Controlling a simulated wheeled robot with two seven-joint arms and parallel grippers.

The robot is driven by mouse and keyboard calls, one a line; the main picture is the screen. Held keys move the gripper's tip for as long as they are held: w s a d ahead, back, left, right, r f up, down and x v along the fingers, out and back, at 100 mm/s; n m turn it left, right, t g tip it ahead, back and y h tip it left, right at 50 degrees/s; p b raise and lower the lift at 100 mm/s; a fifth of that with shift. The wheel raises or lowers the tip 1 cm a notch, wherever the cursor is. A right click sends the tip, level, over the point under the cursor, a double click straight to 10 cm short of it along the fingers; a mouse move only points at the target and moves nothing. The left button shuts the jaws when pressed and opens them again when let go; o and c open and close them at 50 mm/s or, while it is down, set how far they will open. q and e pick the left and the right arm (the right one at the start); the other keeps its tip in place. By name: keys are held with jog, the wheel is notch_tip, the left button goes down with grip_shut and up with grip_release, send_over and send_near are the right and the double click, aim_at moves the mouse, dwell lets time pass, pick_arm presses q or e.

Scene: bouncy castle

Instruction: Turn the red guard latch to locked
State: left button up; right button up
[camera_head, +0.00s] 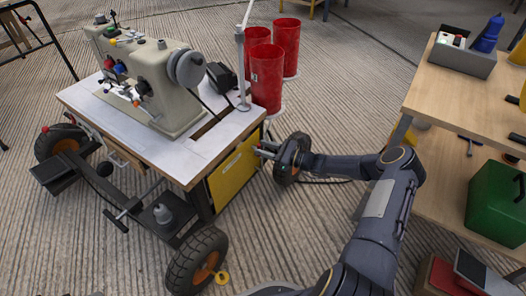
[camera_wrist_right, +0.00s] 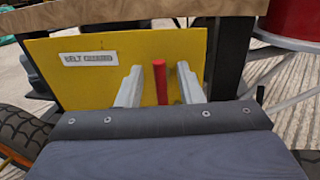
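The yellow belt guard (camera_head: 233,174) hangs under the sewing table's right end; in the right wrist view it is a yellow panel (camera_wrist_right: 85,65) with a "BELT GUARD" label. A red upright bar (camera_wrist_right: 161,82), likely the latch, stands in front of the panel between my right fingers. My left gripper is out of view.
The sewing machine (camera_head: 150,85) stands on the wheeled table (camera_head: 85,98). Red bins (camera_head: 266,78) stand behind the table's right end. A wooden bench (camera_head: 435,90) with a green box (camera_head: 496,203) on its lower shelf is at the right. Floor between is mostly clear.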

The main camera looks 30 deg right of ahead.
jog(key=shift+w+a, duration=0.3)
jog(key=shift+w, duration=0.05)
grip_shut()
